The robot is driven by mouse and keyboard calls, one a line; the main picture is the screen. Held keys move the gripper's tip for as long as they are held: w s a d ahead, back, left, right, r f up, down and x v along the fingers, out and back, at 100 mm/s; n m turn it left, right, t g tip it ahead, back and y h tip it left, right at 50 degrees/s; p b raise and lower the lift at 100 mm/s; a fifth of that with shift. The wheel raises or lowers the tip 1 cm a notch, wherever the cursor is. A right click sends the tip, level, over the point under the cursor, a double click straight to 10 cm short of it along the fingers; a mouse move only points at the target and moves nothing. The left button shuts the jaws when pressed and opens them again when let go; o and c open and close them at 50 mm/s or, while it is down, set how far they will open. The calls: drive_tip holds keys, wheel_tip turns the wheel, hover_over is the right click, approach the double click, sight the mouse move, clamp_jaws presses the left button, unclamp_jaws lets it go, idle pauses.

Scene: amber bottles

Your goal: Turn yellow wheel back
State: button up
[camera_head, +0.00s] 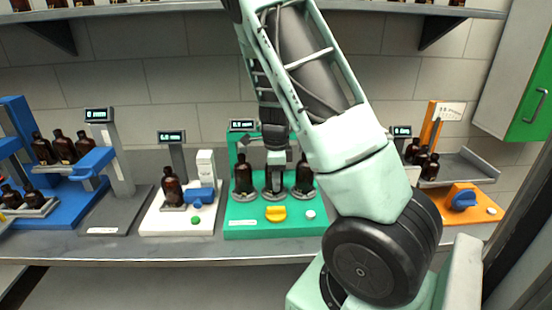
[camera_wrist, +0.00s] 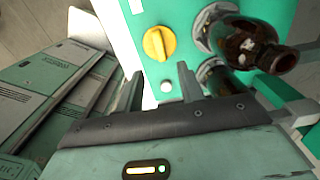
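The yellow wheel (camera_head: 276,213) sits on the front of the green station (camera_head: 240,215), left of a white button (camera_head: 310,214). In the wrist view the wheel (camera_wrist: 158,43) lies beyond my fingertips, and the white button (camera_wrist: 167,87) shows between the fingers. My gripper (camera_wrist: 160,82) is open, its two fingers apart with nothing between them. In the head view my gripper (camera_head: 276,160) hangs down by the middle bottle above the station, behind the wheel; its fingertips are hard to make out there. It does not touch the wheel.
Amber bottles (camera_head: 243,175) stand on round plates behind the wheel; one bottle (camera_wrist: 250,45) is close on the right in the wrist view. A white station (camera_head: 150,222) stands left and an orange station (camera_head: 480,202) right. A shelf (camera_head: 180,13) runs above.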

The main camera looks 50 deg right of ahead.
wheel_tip(320, 180, up, 7)
idle(0.3)
drive_tip(key=shift+a, duration=0.1)
idle(0.4)
